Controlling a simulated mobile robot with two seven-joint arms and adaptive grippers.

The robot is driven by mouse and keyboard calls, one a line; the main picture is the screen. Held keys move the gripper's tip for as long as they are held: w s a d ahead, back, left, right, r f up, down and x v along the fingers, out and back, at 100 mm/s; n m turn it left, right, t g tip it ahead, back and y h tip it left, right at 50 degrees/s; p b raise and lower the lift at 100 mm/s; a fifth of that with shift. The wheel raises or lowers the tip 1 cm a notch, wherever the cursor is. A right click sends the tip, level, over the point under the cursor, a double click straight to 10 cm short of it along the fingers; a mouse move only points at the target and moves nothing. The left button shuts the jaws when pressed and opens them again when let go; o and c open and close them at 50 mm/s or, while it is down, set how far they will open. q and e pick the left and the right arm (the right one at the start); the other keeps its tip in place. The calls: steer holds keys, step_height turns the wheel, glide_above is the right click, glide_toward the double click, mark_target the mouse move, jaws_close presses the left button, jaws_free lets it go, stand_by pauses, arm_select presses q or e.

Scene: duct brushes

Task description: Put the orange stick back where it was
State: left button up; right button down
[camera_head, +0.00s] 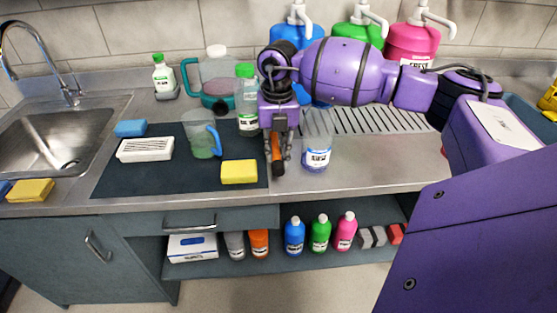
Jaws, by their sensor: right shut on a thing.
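The orange stick (276,147) hangs roughly upright between the fingers of my right gripper (279,158). Its lower end is dark, and its upper part is hidden by the gripper. My right gripper points down over the counter and is shut on the stick. It is between the dark mat's right edge and a clear labelled container (317,143). I cannot tell whether the stick's lower end touches the counter. My left gripper is out of view.
The dark mat (107,180) bears a jug with a blue handle (204,136), a white brush block (145,149) and a yellow sponge (239,172). A green-capped bottle (247,115) stands close left of my gripper. Counter right of the clear container is free.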

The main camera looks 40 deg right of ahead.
mark_target(279, 153)
steer(key=f, duration=0.4)
steer(key=shift+d+p, duration=0.3)
steer(key=shift+f, duration=0.15)
steer(key=c, duration=1.6)
jaws_free()
step_height(279, 153, up, 12)
steer(key=shift+d+f+b, duration=0.1)
steer(key=shift+f+b, duration=0.05)
steer(key=shift+b, duration=0.25)
steer(key=shift+r, duration=0.4)
